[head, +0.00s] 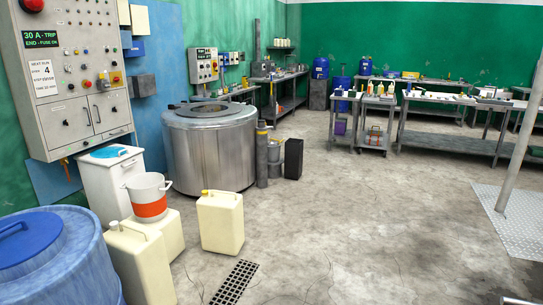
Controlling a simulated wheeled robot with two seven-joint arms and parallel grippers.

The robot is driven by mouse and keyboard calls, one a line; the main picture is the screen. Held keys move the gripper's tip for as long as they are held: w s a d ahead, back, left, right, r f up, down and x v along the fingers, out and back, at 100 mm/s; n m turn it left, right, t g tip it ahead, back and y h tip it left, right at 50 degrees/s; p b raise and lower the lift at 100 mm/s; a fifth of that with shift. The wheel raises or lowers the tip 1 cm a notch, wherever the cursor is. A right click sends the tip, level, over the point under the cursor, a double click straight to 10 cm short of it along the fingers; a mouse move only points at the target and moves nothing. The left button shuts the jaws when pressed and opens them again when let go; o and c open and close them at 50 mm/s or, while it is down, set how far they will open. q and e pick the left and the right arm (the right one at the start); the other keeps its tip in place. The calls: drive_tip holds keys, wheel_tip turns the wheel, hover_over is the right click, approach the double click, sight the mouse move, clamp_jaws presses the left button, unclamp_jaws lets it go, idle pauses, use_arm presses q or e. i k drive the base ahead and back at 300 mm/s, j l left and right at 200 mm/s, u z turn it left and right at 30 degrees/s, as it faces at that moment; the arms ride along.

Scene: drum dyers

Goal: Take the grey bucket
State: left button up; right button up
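A light grey bucket (149,186) with a broad orange band around its lower part stands upright at the left of the head view. Its top is open and a thin handle shows at the rim. It appears to rest on a cream canister (164,232), though the contact is partly hidden.
Cream canisters (221,222) stand around the bucket, with a blue drum (60,265) at front left. Behind are a white bin (108,185) and a steel drum (210,155). A floor grate (236,282) lies in front. The concrete floor (370,220) is clear.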

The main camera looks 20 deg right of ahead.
sight(273, 154)
drive_tip(key=i+l+z, duration=0.15)
drive_tip(key=i+l, duration=0.15)
drive_tip(key=i+l+z, duration=0.3)
drive_tip(key=i+z, duration=0.15)
drive_tip(key=i+l+z, duration=0.1)
drive_tip(key=i+z, duration=0.4)
drive_tip(key=i, duration=0.8)
drive_tip(key=i+l, duration=0.1)
drive_tip(key=i, duration=1.3)
drive_tip(key=i+u, duration=0.2)
drive_tip(key=i, duration=0.5)
drive_tip(key=i+l+u, duration=0.2)
drive_tip(key=i, duration=0.5)
drive_tip(key=i+j, duration=0.1)
drive_tip(key=i, duration=0.65)
drive_tip(key=i+j, duration=0.1)
drive_tip(key=i, duration=0.65)
drive_tip(key=i+z, duration=0.25)
drive_tip(key=i, duration=0.45)
drive_tip(key=i+j+z, duration=0.1)
drive_tip(key=i+z, duration=0.2)
drive_tip(key=i, duration=1.85)
